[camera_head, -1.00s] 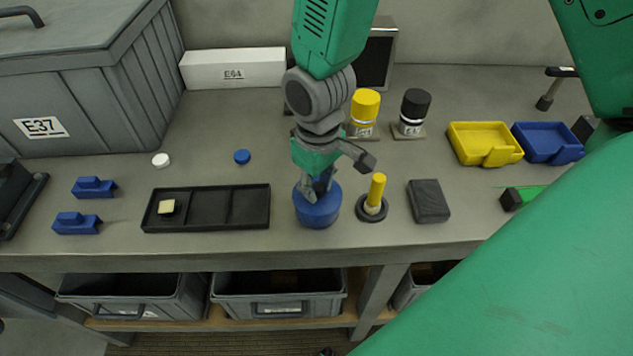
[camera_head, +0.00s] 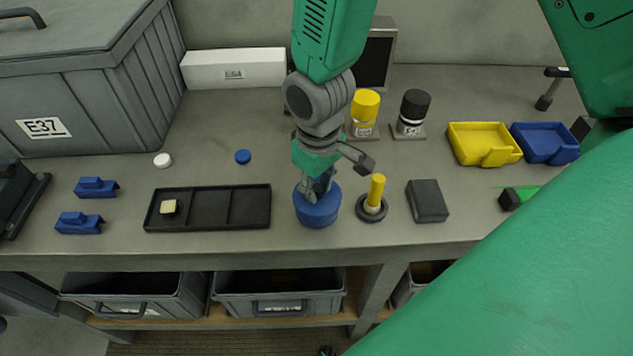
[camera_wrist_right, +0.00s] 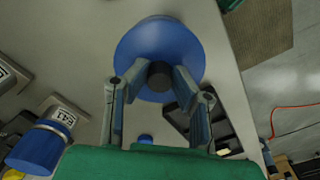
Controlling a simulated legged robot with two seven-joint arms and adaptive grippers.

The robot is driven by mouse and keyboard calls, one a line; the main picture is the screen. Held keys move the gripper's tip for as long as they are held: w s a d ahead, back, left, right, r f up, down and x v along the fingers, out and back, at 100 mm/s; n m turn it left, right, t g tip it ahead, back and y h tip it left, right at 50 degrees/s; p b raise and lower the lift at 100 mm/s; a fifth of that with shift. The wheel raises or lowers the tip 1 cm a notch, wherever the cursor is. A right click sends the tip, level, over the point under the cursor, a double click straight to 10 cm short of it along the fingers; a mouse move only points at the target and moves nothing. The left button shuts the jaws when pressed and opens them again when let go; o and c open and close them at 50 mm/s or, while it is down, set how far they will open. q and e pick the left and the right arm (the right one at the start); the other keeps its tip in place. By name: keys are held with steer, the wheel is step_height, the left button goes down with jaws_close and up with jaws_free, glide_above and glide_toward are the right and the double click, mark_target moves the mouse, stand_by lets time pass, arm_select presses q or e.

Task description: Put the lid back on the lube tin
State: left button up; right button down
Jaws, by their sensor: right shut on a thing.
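The blue lube tin (camera_head: 318,214) stands upright near the front edge of the bench, right of the black tray. My right gripper (camera_head: 318,190) comes down from above onto its top. In the right wrist view, my right gripper (camera_wrist_right: 160,85) is shut on the dark knob (camera_wrist_right: 160,74) of the round blue lid (camera_wrist_right: 160,42). The lid is at the tin's top and hides the tin's opening. I cannot tell whether it is fully seated. My left gripper is not in view.
A yellow-handled brush (camera_head: 375,194) stands close right of the tin, with a dark block (camera_head: 427,201) beyond. The black tray (camera_head: 208,226) lies to the left. Yellow-capped (camera_head: 365,106) and black-capped (camera_head: 413,108) bottles stand behind. A small blue cap (camera_head: 243,157) lies behind the tray.

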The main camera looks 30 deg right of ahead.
stand_by(0.8)
stand_by(0.4)
steer(key=c, duration=1.3)
jaws_free()
steer(key=o, duration=0.5)
